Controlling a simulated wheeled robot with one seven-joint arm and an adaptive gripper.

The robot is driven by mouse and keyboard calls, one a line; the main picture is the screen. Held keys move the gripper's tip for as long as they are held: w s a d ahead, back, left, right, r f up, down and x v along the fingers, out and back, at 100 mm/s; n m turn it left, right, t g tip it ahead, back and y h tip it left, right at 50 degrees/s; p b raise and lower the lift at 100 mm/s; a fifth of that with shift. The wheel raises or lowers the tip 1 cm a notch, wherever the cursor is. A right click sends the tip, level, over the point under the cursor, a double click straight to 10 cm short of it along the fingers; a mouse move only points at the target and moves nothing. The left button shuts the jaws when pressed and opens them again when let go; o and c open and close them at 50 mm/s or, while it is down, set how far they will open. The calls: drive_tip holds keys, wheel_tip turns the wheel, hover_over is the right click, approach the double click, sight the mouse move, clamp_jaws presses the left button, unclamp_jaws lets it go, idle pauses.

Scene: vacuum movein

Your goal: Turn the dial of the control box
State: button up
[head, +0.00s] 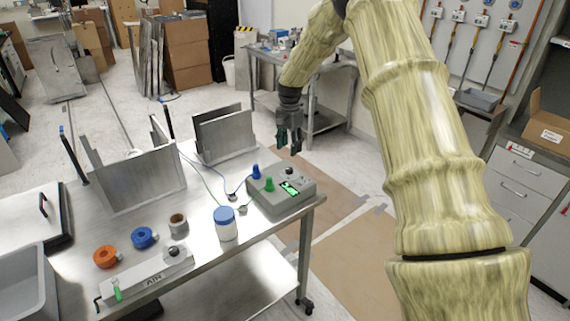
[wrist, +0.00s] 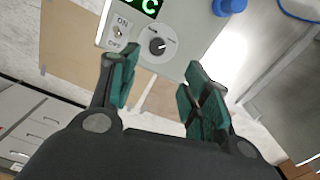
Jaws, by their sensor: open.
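The control box (head: 270,203) is a grey-green box near the right end of the metal table, with a lit green display and blue and green plugs on it. Its dial (head: 290,171) is a small black knob on the top. In the wrist view the dial (wrist: 157,46) sits on a white disc, beside an ON/OFF switch (wrist: 119,33). My gripper (head: 288,138) is open and empty, above and behind the box in the head view. In the wrist view the dial lies ahead of the gap between my green fingertips (wrist: 157,75), apart from them.
The metal table (head: 262,246) also holds a white jar with a blue lid (head: 226,224), a long switch box (head: 146,274), orange (head: 106,257) and blue (head: 144,238) rings, and upright metal plates (head: 135,180). Wires run to the control box. Open floor lies right of the table.

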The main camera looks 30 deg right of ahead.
sight(289, 168)
drive_tip(key=shift+s+a+f, duration=0.1)
drive_tip(key=shift+s+f, duration=0.15)
drive_tip(key=shift+f, duration=0.05)
drive_tip(key=shift+s+f+p, duration=0.5)
drive_tip(key=shift+f+p, duration=0.2)
drive_tip(key=shift+f, duration=0.05)
drive_tip(key=f, duration=0.2)
drive_tip(key=w+f+p, duration=0.1)
drive_tip(key=f, duration=0.1)
drive_tip(key=shift+w+f, duration=0.1)
drive_tip(key=shift+f, duration=0.15)
drive_tip(key=shift+s+f+p, duration=0.2)
drive_tip(key=shift+f+p, duration=0.05)
drive_tip(key=shift+f, duration=0.2)
drive_tip(key=shift+s+f+p, duration=0.2)
drive_tip(key=shift+f+p, duration=0.05)
drive_tip(key=shift+f, duration=0.2)
drive_tip(key=shift+w+f, duration=0.25)
drive_tip(key=shift+f, duration=0.4)
drive_tip(key=shift+s+r, duration=0.1)
drive_tip(key=shift+c, duration=0.5)
drive_tip(key=c, duration=1)
